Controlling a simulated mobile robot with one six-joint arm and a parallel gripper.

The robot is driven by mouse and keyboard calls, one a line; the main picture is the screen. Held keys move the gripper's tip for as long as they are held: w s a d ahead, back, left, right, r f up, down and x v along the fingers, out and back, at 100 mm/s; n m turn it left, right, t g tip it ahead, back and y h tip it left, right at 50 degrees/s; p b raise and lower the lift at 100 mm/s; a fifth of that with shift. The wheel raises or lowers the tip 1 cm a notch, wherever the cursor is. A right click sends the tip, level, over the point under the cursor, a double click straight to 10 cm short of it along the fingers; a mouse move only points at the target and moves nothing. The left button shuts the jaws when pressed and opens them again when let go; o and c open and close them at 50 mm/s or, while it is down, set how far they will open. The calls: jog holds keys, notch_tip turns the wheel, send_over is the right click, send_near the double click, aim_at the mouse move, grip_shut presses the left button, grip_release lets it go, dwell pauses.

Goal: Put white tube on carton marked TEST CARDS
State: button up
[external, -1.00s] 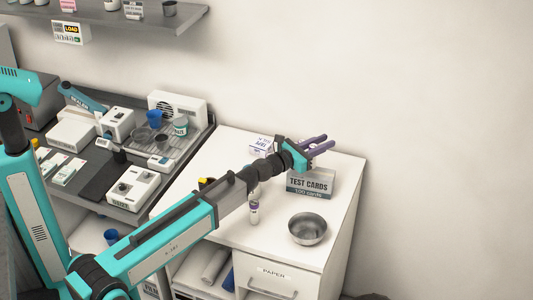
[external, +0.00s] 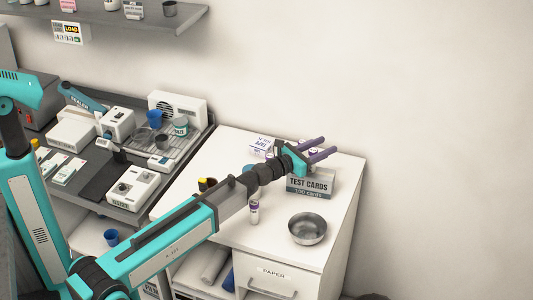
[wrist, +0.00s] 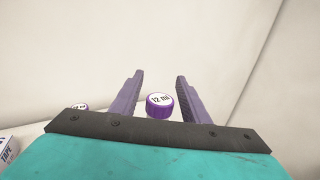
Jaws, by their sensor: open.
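The carton marked TEST CARDS (external: 310,184) stands on the white counter, below my gripper in the external view. My gripper (external: 329,144) is open above it, pointing toward the back right. In the wrist view a purple cap marked 12 ml (wrist: 160,105) shows between the spread fingers (wrist: 158,85) with gaps on both sides. Its tube body is hidden, and what it stands on cannot be told. Another purple-rimmed cap (wrist: 80,106) shows at left in the wrist view.
A metal bowl (external: 308,229) stands in front of the carton. A white and purple tape box (external: 262,146) is behind my wrist; it also shows in the wrist view (wrist: 8,149). A wall rises behind the counter. The counter's front-left area is mostly clear.

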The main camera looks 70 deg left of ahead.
aim_at(310, 152)
jog(key=shift+r, duration=0.2)
jog(key=shift+s+d+b, duration=0.15)
jog(key=shift+s+d, duration=0.1)
jog(key=shift+s, duration=1)
jog(key=shift+s+d+b, duration=0.1)
jog(key=shift+s+d, duration=0.1)
jog(key=shift+s, duration=1)
jog(key=shift+s+d+b, duration=0.15)
jog(key=shift+s+d, duration=0.1)
jog(key=shift+s, duration=1)
